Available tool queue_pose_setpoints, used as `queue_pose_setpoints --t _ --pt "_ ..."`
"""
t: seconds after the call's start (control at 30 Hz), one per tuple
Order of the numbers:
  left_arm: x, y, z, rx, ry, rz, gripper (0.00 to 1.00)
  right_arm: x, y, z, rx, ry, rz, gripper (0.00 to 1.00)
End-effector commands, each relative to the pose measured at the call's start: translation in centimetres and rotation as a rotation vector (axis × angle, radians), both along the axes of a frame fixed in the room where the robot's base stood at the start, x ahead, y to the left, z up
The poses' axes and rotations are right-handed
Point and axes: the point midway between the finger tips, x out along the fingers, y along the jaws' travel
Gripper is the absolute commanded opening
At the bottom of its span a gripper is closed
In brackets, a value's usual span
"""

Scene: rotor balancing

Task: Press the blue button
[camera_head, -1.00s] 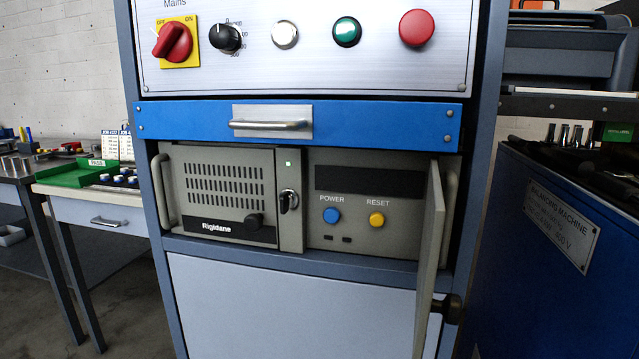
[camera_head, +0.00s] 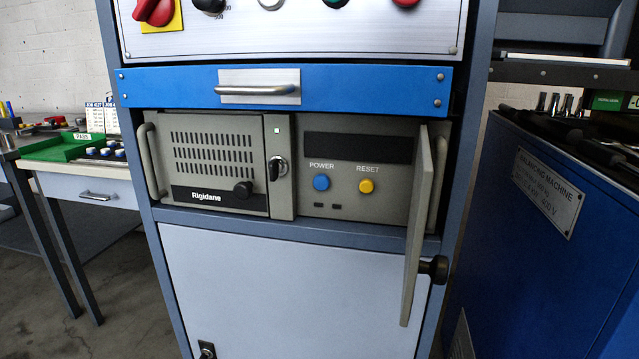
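The blue button (camera_head: 321,183) sits under the word POWER on the front of a grey rack unit (camera_head: 290,205), in the middle of the head view. A yellow button (camera_head: 366,186) under the word RESET is just to its right. Nothing covers either button. A dark display panel (camera_head: 357,147) is above them. Neither of my grippers shows in the view.
A grey hinged door (camera_head: 416,235) with a dark knob (camera_head: 436,268) stands open, right of the buttons. A blue drawer (camera_head: 370,92) is above. A blue balancing machine (camera_head: 530,270) stands right, a bench with a green tray (camera_head: 58,150) left.

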Motion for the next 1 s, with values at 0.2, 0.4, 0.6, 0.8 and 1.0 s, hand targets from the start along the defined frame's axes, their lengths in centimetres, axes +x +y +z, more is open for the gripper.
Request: queue_pose_setpoints --t 0.2,0.4,0.6,0.8,1.0 --pt "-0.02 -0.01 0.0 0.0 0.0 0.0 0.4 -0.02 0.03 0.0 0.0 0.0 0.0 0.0" --pt "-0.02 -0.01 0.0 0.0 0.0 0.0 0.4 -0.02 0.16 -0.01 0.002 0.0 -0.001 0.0" --pt "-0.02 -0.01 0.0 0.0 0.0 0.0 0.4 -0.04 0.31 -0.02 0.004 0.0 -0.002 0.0" --pt "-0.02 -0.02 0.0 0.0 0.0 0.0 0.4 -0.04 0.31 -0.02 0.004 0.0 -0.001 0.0" --pt "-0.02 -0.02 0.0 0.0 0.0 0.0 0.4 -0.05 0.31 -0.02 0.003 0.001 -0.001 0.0"
